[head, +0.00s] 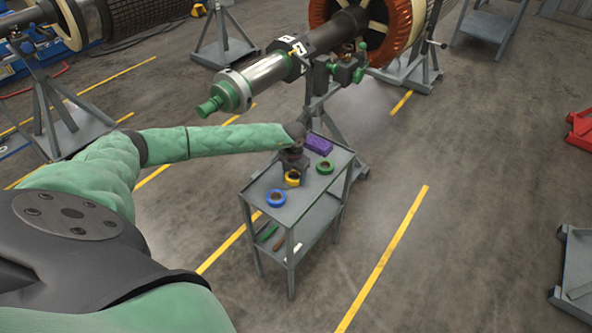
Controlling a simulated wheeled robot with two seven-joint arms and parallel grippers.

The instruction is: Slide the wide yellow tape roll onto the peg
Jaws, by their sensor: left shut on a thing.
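The wide yellow tape roll (293,179) is on or just above the top of the grey cart (262,203). My left gripper (293,168) comes down from above and is shut on the roll; the fingers are small and dark here, and the gripper hides part of the roll. I cannot tell whether the roll touches the cart top. No peg is clearly identifiable; a rotor shaft (265,72) behind the cart ends in a stepped green tip (211,105), pointing left. My right gripper is not in view.
The rotor's grey stand (319,108) is close behind the cart.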

